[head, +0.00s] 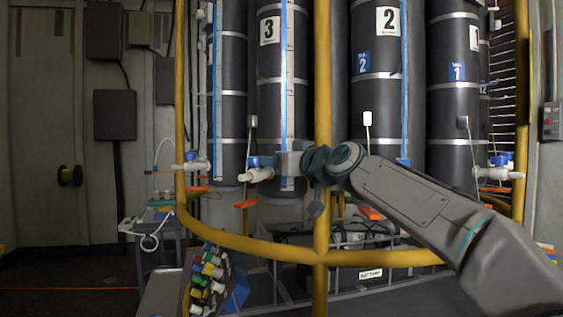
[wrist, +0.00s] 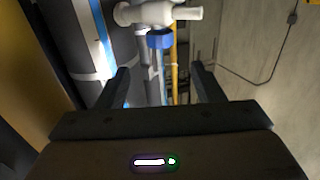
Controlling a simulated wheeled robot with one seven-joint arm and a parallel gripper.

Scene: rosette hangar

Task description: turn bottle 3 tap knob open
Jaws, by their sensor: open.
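Bottle 3 (head: 269,75) is a dark cylinder with a white "3" label, light bands and a blue stripe. Its white tap (head: 260,175) with a blue knob (head: 261,161) sits near the bottle's lower end. My gripper (head: 283,163) is just right of this tap, with part of the tap hidden behind it. In the wrist view, a white tap (wrist: 184,13) with a blue knob (wrist: 160,39) lies ahead of my open gripper (wrist: 162,76). The knob is between the lines of the fingers but beyond their tips, apparently untouched.
A yellow rail (head: 285,250) and an upright yellow post (head: 322,90) stand before the bottles, close to my arm. Bottle 2 (head: 377,100) is to the right. Another tap (head: 195,166) is on the left. A rack of coloured items (head: 207,275) hangs below the rail.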

